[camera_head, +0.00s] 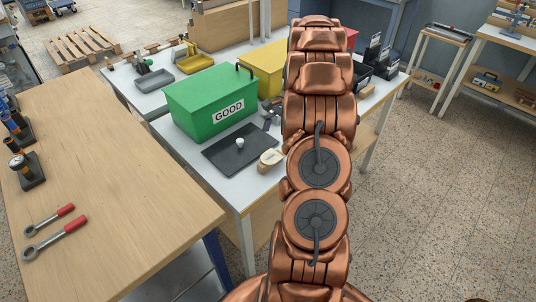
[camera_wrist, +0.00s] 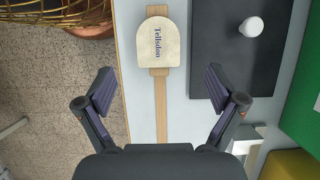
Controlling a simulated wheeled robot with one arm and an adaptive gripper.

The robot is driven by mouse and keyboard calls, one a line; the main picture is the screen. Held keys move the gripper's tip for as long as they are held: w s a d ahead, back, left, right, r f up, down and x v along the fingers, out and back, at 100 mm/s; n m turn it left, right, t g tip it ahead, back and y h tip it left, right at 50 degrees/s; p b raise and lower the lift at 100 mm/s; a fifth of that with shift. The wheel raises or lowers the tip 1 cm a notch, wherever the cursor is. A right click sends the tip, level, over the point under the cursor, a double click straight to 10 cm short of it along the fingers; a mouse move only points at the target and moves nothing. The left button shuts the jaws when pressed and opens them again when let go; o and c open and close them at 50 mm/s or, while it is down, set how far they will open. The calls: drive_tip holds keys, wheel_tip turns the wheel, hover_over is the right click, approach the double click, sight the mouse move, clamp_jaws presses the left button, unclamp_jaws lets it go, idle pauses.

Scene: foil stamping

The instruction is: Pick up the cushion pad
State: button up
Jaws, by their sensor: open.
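The cushion pad appears to be the cream, rounded pad with dark lettering (camera_wrist: 158,42) at the top middle of the wrist view. A narrow wooden strip (camera_wrist: 161,110) shows under and below it. In the head view the pad (camera_head: 271,159) lies near the white table's edge, just left of my arm. My gripper (camera_wrist: 160,87) is open and empty, its fingers spread to either side of the wooden strip, with the pad farther up the picture. In the head view my arm hides the gripper.
A black plate (camera_head: 233,154) with a white knob lies left of the pad in the head view. A green box marked GOOD (camera_head: 212,100) and a yellow box (camera_head: 263,67) stand behind. A wooden bench (camera_head: 110,190) stands left. Floor is open at right.

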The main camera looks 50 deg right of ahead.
sight(270, 157)
drive_tip(key=shift+s+a+f, duration=0.1)
drive_tip(key=shift+s+f, duration=0.05)
drive_tip(key=shift+f, duration=0.25)
drive_tip(key=p+x, duration=0.2)
drive_tip(key=x, duration=0.2)
drive_tip(key=shift+a, duration=0.2)
drive_tip(key=shift+a+f, duration=0.1)
drive_tip(key=shift+f, duration=0.35)
drive_tip(key=c, duration=0.9)
